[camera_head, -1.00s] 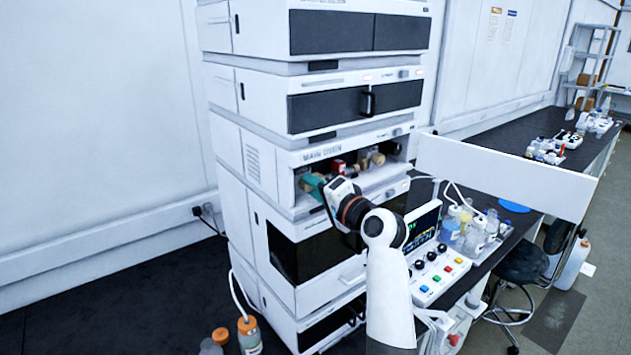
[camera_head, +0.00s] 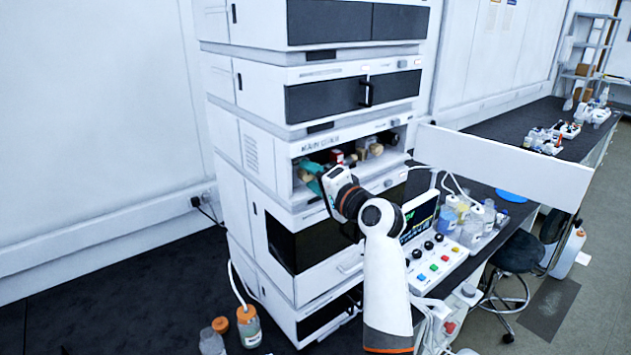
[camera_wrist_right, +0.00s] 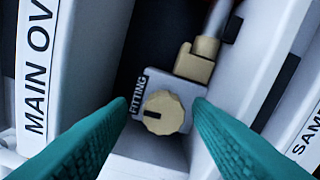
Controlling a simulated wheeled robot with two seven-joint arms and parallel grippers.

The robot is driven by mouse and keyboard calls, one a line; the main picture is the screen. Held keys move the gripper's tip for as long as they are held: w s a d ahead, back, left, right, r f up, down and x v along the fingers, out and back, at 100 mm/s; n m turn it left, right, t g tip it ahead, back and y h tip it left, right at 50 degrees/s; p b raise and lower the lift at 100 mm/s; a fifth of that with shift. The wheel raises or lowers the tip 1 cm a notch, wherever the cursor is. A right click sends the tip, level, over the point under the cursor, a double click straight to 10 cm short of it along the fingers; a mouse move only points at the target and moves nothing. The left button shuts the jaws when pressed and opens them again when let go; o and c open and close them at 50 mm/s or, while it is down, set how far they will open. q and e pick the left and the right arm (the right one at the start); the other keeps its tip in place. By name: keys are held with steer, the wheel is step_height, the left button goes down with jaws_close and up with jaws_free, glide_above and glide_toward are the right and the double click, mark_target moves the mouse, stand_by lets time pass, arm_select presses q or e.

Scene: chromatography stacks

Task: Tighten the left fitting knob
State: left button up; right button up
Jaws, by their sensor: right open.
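The fitting knob (camera_wrist_right: 163,112) is a tan, ridged round knob with a dark slot, on a grey block marked FITTING in the right wrist view. My right gripper (camera_wrist_right: 165,105) is open, with one teal finger on each side of the knob. Small gaps seem to show beside the knob; contact is not clear. In the head view my right gripper (camera_head: 314,186) is at the left end of the open bay marked MAIN OVEN, where a tan piece (camera_head: 305,172) shows just above the fingers. The knob itself is hard to make out there. My left gripper is out of view.
A tan L-shaped fitting with a metal tube (camera_wrist_right: 196,60) sits just above the knob block. More tan pieces (camera_head: 375,150) and a red-topped part (camera_head: 337,157) fill the bay. A control panel (camera_head: 437,262) stands right of the instrument stack, and a white board (camera_head: 500,165) juts out behind it.

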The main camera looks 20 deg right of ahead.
steer(key=shift+f, duration=0.3)
